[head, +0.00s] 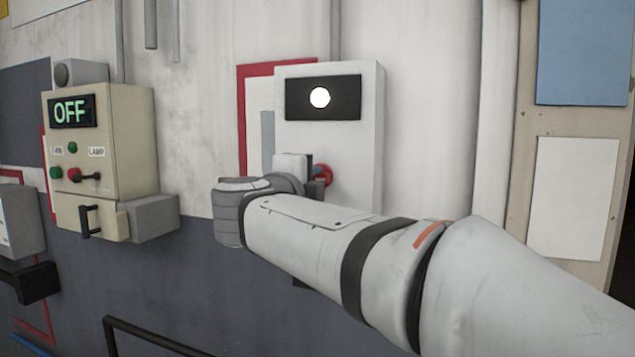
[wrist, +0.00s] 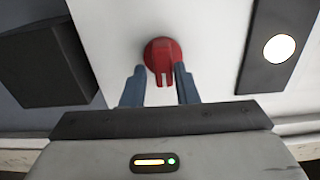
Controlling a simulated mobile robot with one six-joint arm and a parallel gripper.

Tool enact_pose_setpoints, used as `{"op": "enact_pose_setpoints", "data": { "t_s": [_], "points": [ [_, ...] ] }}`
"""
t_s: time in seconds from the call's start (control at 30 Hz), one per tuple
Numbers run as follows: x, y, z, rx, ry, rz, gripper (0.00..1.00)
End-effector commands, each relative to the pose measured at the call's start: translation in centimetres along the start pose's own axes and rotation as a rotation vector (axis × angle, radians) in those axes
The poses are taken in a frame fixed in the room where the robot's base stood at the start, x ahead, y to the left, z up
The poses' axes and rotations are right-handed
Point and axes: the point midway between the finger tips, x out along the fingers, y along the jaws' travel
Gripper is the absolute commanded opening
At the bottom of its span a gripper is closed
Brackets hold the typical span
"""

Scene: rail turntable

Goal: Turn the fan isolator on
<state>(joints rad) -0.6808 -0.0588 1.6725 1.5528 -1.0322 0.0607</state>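A red rotary knob (wrist: 163,58) with a white mark on its grip sits on the front of a white wall box (head: 358,140). In the head view the red knob (head: 324,174) shows partly behind my gripper (head: 308,168). In the wrist view my gripper (wrist: 159,72) is open, with one blue-grey finger on each side of the knob's grip. A gap shows between each finger and the grip. The white mark points down toward the gripper's palm in the wrist view. Above the knob, a black panel (head: 294,98) carries a lit white round lamp (head: 320,97). No fan label is readable on this box.
A beige control box (head: 130,130) at left has a green "OFF" display (head: 70,111), green lamps, a red knob with a black lever and a small-print label beside "LAMP". A black rail (head: 150,337) runs low at left. A pale vertical pipe (head: 493,110) stands at right.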

Motion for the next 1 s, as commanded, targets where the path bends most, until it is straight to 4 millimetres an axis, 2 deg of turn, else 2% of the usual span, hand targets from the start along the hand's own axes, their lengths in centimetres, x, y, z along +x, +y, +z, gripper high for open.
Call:
{"op": "enact_pose_setpoints", "data": {
  "t_s": [0.03, 0.13, 0.47, 0.8, 1.0],
  "points": [
    [0.0, 0.0, 0.0, 0.000, 0.000, -0.001, 0.31],
    [0.0, -0.1, 0.0, 0.000, -0.001, -0.003, 0.39],
    [-0.6, -0.3, 0.0, 0.001, -0.003, -0.006, 0.40],
    [-6.2, -0.1, 0.0, 0.000, -0.006, -0.005, 0.40],
    [-7.9, -0.1, -0.1, 0.000, -0.003, -0.005, 0.40]
  ]
}}
